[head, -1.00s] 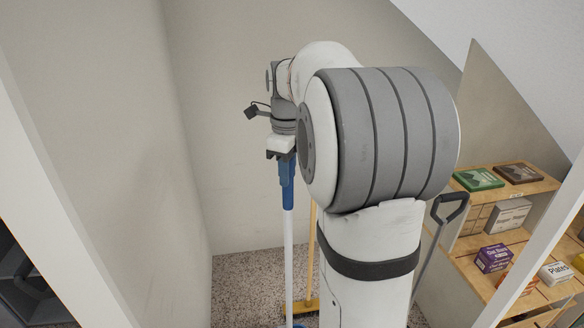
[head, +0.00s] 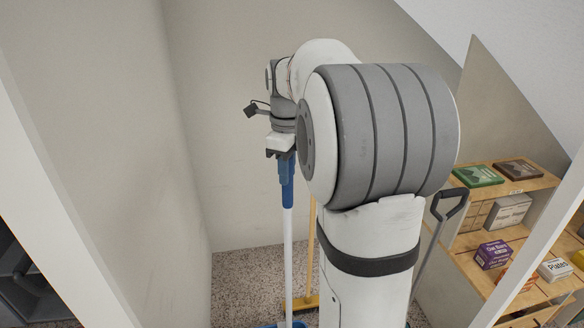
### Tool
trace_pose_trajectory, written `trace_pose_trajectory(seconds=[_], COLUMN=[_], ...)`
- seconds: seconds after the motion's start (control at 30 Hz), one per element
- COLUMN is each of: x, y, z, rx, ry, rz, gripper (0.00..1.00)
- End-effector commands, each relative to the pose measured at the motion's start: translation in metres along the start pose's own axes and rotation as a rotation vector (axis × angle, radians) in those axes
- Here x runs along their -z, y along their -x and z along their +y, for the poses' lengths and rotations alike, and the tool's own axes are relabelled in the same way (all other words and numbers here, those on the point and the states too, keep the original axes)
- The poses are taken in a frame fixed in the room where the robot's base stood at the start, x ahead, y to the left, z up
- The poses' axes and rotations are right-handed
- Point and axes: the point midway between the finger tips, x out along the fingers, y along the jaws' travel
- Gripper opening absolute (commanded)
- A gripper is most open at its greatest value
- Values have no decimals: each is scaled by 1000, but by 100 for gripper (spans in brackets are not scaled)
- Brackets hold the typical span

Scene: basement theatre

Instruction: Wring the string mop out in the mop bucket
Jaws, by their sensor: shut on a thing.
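My gripper (head: 281,155) is shut on the blue grip at the top of a white pole, the handle of the string mop (head: 288,240). The pole hangs almost upright below the jaws, left of my arm. A small piece of something blue (head: 284,325) shows at the bottom edge by the pole's lower end. I cannot tell whether it is the mop bucket. The mop's strings are out of view.
A yellow-handled broom (head: 309,262) stands just right of the pole. Walls close in at the left and back. A grey-handled tool (head: 440,228) and wooden shelves (head: 480,240) with boxes stand at the right. A white post (head: 540,240) slants in front of them.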

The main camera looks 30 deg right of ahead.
Motion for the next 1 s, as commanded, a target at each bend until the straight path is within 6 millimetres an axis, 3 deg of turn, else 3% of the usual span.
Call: trace_pose_trajectory(seconds=[1.0], x=[-1], y=[-24], z=[0], rx=[2], ry=[2], rz=[-1], gripper=[0])
